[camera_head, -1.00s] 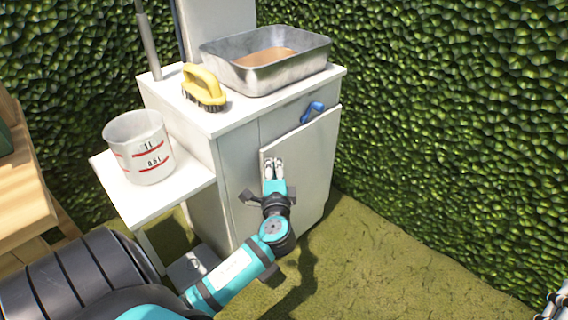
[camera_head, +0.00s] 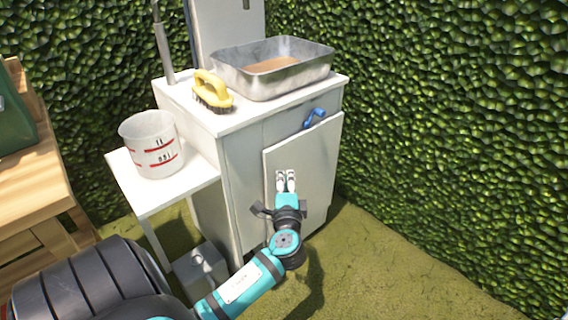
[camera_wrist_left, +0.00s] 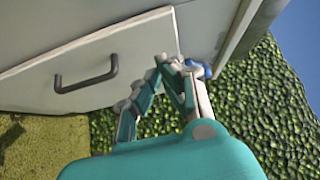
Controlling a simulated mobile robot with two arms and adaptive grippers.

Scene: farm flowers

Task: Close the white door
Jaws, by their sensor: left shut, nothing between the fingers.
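The white door (camera_head: 312,165) is on the front of a white cabinet (camera_head: 243,150). Its raised top and side edges stand out from the cabinet front, and it looks slightly ajar. The door also shows in the left wrist view (camera_wrist_left: 140,50), with a dark bar handle (camera_wrist_left: 86,76). My left gripper (camera_head: 286,177) is shut and empty in front of the door, near its upper left part. The left gripper's fingers also show in the left wrist view (camera_wrist_left: 165,72), by the door's edge. I cannot tell whether they touch the door. My right gripper is out of view.
A blue handle (camera_head: 314,118) sticks out above the door. A metal basin (camera_head: 275,75) and a yellow brush (camera_head: 211,90) stand on the cabinet top. A measuring cup (camera_head: 150,145) stands on the left side shelf. A hedge (camera_head: 450,140) borders grass at right.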

